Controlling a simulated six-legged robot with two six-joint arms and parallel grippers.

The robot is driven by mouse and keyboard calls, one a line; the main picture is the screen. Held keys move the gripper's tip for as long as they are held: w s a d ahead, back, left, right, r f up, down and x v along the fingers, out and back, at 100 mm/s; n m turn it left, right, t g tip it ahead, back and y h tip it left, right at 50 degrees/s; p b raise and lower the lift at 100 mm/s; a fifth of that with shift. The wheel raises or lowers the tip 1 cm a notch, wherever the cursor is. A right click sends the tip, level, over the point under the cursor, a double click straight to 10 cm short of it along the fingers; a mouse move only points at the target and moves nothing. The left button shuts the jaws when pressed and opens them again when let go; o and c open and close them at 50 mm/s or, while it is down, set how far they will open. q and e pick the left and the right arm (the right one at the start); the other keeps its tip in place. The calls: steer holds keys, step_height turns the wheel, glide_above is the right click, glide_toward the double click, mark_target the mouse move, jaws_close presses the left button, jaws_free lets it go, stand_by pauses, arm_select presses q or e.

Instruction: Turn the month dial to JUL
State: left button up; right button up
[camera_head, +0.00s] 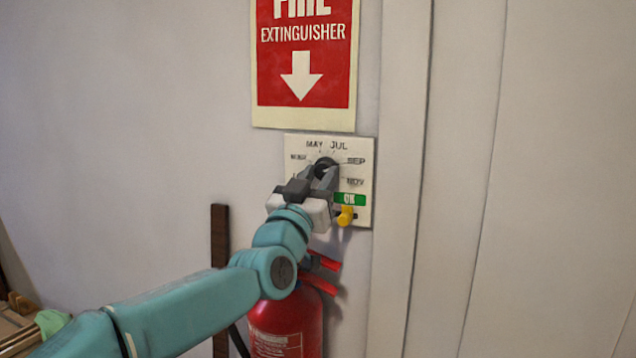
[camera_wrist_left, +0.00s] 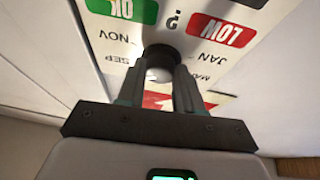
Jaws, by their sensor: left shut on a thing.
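A white month dial plate (camera_head: 363,205) is fixed to the wall, with MAY and JUL at the top and SEP and NOV down the right side. Its dark round knob (camera_head: 324,163) is in the middle, partly covered by my gripper. My left gripper (camera_head: 320,176) comes from below and is shut on the knob. In the left wrist view the fingers (camera_wrist_left: 160,78) sit on either side of the knob (camera_wrist_left: 158,55), and the plate's lettering is upside down. I cannot tell which month the knob points to. My right gripper is not in view.
A red fire extinguisher (camera_head: 287,325) hangs just below the plate, close to my left arm. A fire extinguisher sign (camera_head: 303,95) is above. The wall at right is bare.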

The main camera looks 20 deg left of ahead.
arm_select(q)
steer(key=shift+d+n+y+b, duration=0.1)
steer(key=shift+n+y+b, duration=0.4)
steer(key=shift+n, duration=0.6)
steer(key=n+y, duration=0.1)
steer(key=n, duration=0.1)
steer(key=shift+n+y, duration=0.3)
steer(key=shift+y, duration=0.1)
steer(key=shift+d+r+n+g+y+p, duration=0.1)
steer(key=shift+n+g+y+p, duration=0.2)
steer(key=shift+n+y, duration=0.95)
steer(key=shift+d+r+n+g+y+p, duration=0.1)
steer(key=shift+n+g+y+p, duration=0.25)
steer(key=shift+n, duration=1.9)
steer(key=o, duration=1)
steer(key=shift+o, duration=0.2)
steer(key=shift+f, duration=0.1)
